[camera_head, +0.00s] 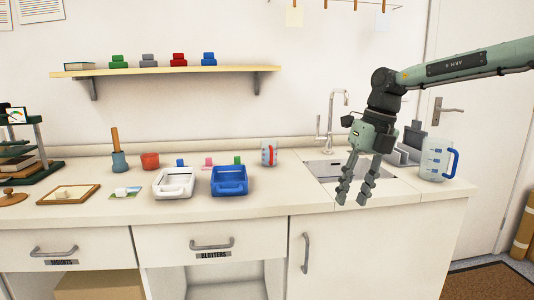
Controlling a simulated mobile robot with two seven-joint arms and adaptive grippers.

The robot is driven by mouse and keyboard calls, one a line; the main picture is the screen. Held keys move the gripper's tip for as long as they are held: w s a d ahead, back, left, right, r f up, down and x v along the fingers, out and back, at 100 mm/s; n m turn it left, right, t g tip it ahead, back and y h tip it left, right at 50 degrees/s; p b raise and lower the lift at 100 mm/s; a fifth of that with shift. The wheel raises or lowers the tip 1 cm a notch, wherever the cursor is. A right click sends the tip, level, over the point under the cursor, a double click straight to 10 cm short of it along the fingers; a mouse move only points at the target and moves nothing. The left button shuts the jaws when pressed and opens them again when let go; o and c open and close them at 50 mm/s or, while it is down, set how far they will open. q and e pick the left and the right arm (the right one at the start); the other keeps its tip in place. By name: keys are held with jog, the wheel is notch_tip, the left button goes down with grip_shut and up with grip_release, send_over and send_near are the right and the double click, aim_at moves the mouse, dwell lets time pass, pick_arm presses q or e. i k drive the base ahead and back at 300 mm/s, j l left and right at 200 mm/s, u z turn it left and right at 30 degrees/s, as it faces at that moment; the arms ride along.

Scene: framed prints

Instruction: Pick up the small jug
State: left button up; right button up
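The small jug (269,152) is clear with a red handle or marking. It stands upright at the back of the counter, left of the sink. A larger clear jug (437,160) with blue marks and a blue handle stands at the counter's right end. My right gripper (353,199) points down over the counter's front, in front of the sink. Its fingers are apart with nothing between them. It appears to the right of the small jug and clear of it. My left gripper is out of view.
A white tray (173,196) and a blue tray (230,192) stand on the counter, left of my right gripper. A tall tap (333,115) rises behind the sink (327,169). A shelf (165,72) with several coloured blocks hangs above. The counter between blue tray and gripper is clear.

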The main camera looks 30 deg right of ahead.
aim_at(269, 147)
jog(key=i, duration=1.4)
